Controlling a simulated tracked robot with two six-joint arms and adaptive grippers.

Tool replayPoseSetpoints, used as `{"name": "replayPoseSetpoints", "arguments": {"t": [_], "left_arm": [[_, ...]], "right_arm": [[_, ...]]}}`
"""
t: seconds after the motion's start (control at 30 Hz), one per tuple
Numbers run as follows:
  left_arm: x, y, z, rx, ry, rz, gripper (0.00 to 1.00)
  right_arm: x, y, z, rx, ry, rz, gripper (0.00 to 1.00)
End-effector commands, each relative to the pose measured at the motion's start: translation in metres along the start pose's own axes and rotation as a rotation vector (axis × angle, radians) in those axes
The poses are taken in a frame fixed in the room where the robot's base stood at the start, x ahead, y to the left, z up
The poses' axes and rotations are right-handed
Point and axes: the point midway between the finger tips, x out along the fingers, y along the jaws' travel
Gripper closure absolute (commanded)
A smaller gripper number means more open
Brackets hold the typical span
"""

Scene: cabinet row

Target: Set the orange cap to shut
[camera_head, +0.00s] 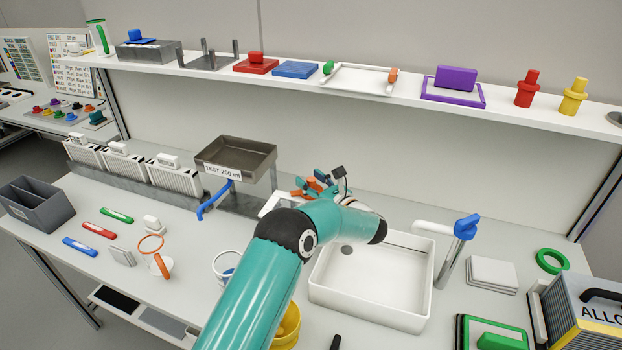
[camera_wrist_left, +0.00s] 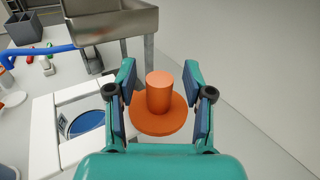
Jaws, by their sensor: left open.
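The orange cap, an upright knob on a round disc, shows in the left wrist view (camera_wrist_left: 158,98). It is between the two fingers of my left gripper (camera_wrist_left: 162,108). The fingers are open, one on each side of the knob, and I see gaps between them and it. In the head view my left gripper (camera_head: 318,184) is behind the sink, with some orange showing among its fingers. The cap's seat is hidden under its disc. My right gripper does not show.
A white sink (camera_head: 372,282) with a blue-topped tap (camera_head: 465,228) is right of my left arm. A tray marked TEST 200 ml (camera_head: 238,158) stands left of the gripper with a blue spout. A shelf (camera_head: 420,102) runs above. A white frame (camera_wrist_left: 42,135) is beside the cap.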

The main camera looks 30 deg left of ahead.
Motion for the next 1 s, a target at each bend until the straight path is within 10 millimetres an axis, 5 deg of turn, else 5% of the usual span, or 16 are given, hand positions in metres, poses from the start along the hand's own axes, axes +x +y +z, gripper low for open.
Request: {"name": "replayPoseSetpoints", "arguments": {"t": [0.23,0.57,1.0], "left_arm": [[0.0004,-0.0002,-0.0003,0.000,0.000,0.000,0.48],[-0.0001,-0.0005,-0.0002,0.000,0.000,-0.001,1.00],[-0.0016,-0.0021,-0.0003,0.000,0.000,-0.005,1.00]], "right_arm": [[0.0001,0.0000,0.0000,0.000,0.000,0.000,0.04],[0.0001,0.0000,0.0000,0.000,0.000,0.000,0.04],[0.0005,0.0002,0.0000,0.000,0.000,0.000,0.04]]}}
